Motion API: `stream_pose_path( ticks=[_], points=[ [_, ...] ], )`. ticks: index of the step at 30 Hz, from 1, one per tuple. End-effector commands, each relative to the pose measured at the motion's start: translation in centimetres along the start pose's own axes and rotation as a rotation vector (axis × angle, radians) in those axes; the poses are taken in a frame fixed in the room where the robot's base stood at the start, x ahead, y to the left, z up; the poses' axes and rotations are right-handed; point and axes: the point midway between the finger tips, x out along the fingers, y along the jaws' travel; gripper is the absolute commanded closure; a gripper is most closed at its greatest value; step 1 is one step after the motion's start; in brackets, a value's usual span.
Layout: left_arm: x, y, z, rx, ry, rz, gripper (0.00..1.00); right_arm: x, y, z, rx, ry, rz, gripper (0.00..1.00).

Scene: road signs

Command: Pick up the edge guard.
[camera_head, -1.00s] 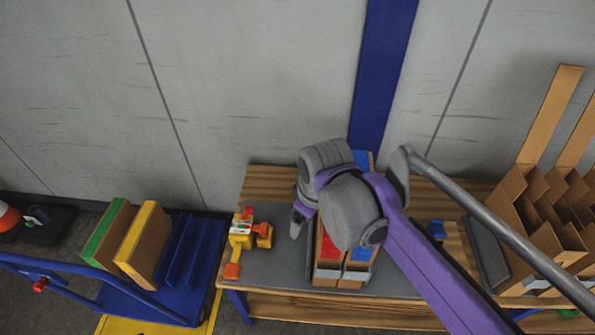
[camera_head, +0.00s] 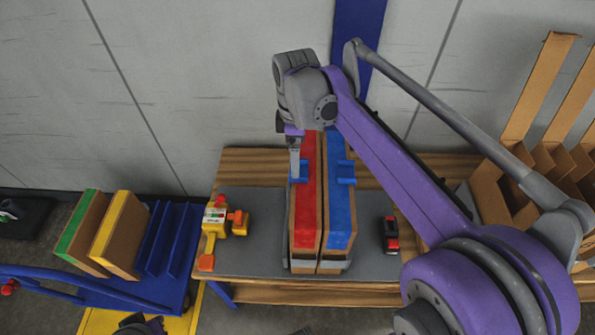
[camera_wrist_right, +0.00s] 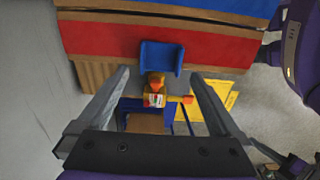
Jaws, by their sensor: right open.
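A blue edge guard (camera_head: 303,166) sits on the left top edge of the red-topped carton (camera_head: 306,205). It also shows in the right wrist view (camera_wrist_right: 161,57), near the fingertips and centred between them. A second blue edge guard (camera_head: 346,172) sits on the blue-topped carton (camera_head: 339,212). My right gripper (camera_head: 294,168) is open and points down beside the first guard; its fingers (camera_wrist_right: 160,78) lie on either side of the guard in the wrist view. I cannot tell whether they touch it. Only a dark part at the bottom edge may be my left gripper (camera_head: 140,326).
A yellow tool (camera_head: 216,219) lies left on the grey mat (camera_head: 259,262), and a red and black item (camera_head: 390,235) lies right. A blue cart (camera_head: 130,292) with flat boxes stands left. Cardboard dividers (camera_head: 500,195) stand right. The wall is close behind.

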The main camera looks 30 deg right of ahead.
Motion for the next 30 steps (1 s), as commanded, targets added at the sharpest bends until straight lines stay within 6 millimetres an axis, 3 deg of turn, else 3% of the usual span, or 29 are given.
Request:
stream_pose_path(
  ticks=[7,16,27,30],
  points=[
    [0.2,0.0,0.1,0.0,-0.001,0.0,1.0,3.5,-0.1,-0.3,-0.001,0.0,0.0,0.0],
    [0.2,0.0,0.1,0.0,-0.001,0.0,1.0,3.9,-0.1,-0.3,0.0,0.0,0.001,0.0],
    [0.2,0.0,0.1,0.0,-0.001,0.0,1.0,3.9,-0.1,-0.3,0.0,0.0,0.001,0.67],
    [0.2,0.0,0.1,0.0,-0.001,0.0,1.0,3.9,-0.1,-0.3,0.0,0.0,0.001,0.78]
  ],
)
